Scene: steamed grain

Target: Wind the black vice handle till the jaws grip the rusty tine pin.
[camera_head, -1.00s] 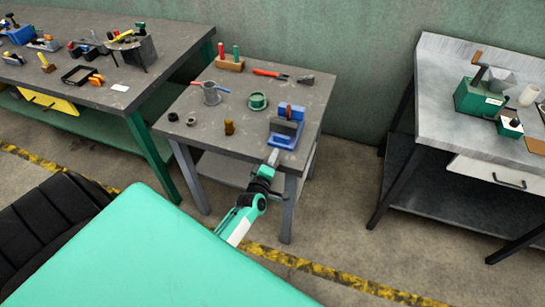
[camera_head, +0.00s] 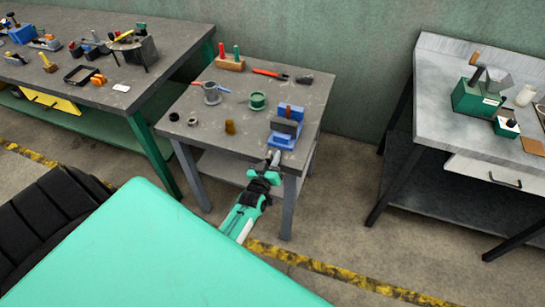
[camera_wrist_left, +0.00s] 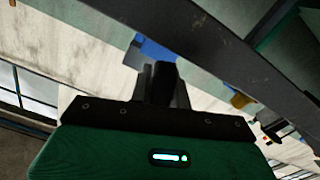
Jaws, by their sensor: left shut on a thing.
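The blue vice (camera_head: 284,139) with grey jaws (camera_head: 286,126) stands at the front right corner of the small grey table. My left gripper (camera_head: 274,158) is at the vice's near side, by the table's front edge. In the left wrist view, my left gripper (camera_wrist_left: 162,88) is shut on a black part, which I take to be the black vice handle (camera_wrist_left: 164,72). A bit of the blue vice (camera_wrist_left: 152,48) shows behind it. The fingers hide most of the handle. I cannot make out the rusty tine pin or the jaw gap clearly. My right gripper is not in view.
On the small table (camera_head: 262,180) are a brown cylinder (camera_head: 229,127), a green ring-shaped piece (camera_head: 257,101), a grey cup (camera_head: 211,94) and red-handled pliers (camera_head: 270,73). The table's dark edge (camera_wrist_left: 225,45) passes close across the left wrist view. Benches stand left and right.

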